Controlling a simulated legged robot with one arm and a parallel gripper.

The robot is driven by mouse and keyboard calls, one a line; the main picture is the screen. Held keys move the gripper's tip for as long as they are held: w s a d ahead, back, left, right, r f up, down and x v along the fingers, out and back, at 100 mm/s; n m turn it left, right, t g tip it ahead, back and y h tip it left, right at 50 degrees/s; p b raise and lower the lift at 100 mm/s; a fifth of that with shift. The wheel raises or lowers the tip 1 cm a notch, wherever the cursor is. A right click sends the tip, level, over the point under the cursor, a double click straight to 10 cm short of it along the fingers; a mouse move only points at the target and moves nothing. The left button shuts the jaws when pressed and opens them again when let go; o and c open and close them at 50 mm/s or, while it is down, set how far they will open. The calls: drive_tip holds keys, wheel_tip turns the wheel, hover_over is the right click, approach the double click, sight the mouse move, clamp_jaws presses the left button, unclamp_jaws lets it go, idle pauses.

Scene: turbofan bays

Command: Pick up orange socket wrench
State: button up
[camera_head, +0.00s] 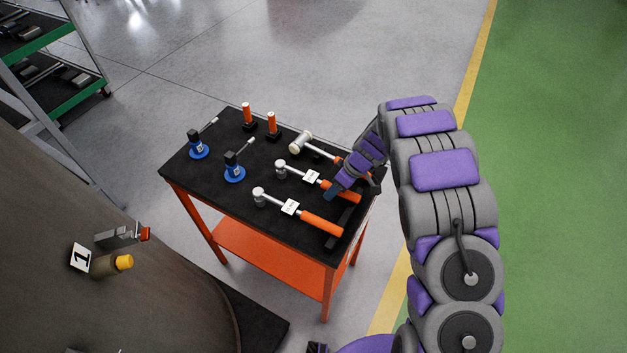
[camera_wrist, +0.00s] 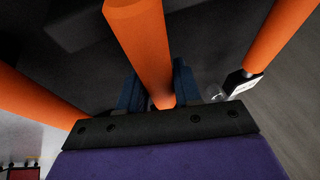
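Two socket wrenches with silver heads, white labels and orange handles lie on the black top of the orange table. The nearer wrench (camera_head: 318,222) lies by the table's front edge. The middle wrench (camera_head: 340,191) lies behind it. My gripper (camera_head: 331,194) is at the middle wrench's handle. In the wrist view, my gripper (camera_wrist: 158,85) has one dark blue finger on each side of an orange handle (camera_wrist: 142,40). The fingers look very close to it, but I cannot tell whether they grip it. More orange handles show at left (camera_wrist: 38,100) and right (camera_wrist: 268,38).
Two orange-handled upright tools (camera_head: 272,123) and two blue-based tools (camera_head: 235,172) stand on the table (camera_head: 205,169). A shelf rack (camera_head: 75,98) stands at far left. A curved brown surface (camera_head: 180,290) fills the lower left.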

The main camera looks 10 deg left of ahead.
clamp_jaws()
